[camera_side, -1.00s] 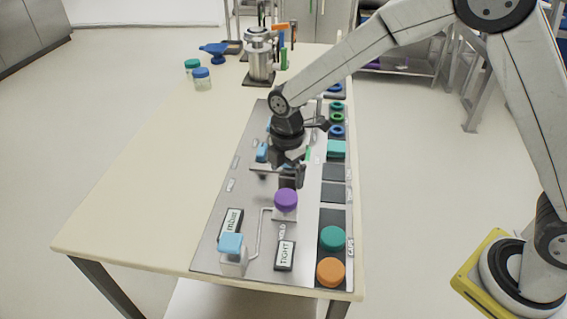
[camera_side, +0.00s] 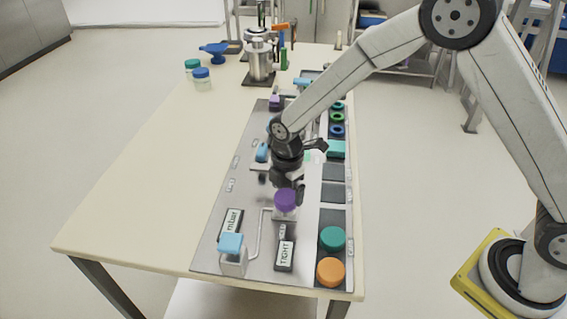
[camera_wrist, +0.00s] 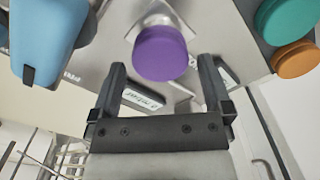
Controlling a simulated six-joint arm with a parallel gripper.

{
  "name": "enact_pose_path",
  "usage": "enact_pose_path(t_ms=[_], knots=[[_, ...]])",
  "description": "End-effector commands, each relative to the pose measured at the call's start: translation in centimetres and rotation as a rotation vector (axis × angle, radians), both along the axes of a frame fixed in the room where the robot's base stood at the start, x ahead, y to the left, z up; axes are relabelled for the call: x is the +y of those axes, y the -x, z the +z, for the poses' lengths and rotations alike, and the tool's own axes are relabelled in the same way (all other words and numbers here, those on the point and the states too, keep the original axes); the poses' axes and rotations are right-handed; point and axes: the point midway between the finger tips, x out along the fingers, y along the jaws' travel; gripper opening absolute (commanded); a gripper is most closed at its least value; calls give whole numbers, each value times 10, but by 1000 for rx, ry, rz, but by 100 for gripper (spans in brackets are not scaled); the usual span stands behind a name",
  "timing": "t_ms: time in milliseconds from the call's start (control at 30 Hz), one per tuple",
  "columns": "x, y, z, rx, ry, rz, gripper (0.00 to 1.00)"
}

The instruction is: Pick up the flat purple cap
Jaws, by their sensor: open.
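The flat purple cap (camera_side: 286,200) sits on a pale block on the grey panel in the side view. In the wrist view the purple cap (camera_wrist: 161,53) lies just beyond the fingertips, about midway between them. I cannot tell whether a finger touches the cap.
A teal cap (camera_side: 332,238) and an orange cap (camera_side: 330,271) lie in the tray to the right. A light blue block (camera_side: 231,244) stands at the front left of the panel. A TIGHT label plate (camera_side: 285,255) lies in front of the cap.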

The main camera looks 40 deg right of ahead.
Motion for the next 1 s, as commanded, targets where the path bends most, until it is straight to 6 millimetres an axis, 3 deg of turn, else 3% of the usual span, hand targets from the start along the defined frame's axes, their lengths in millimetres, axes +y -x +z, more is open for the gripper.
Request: enact_pose_path(t_ms=[233, 767, 1000], knots=[[0, 0, -20, -1, 0, 0, 100], [0, 0, -21, -2, 0, 0, 100], [0, 0, -21, -2, 0, 0, 27]])
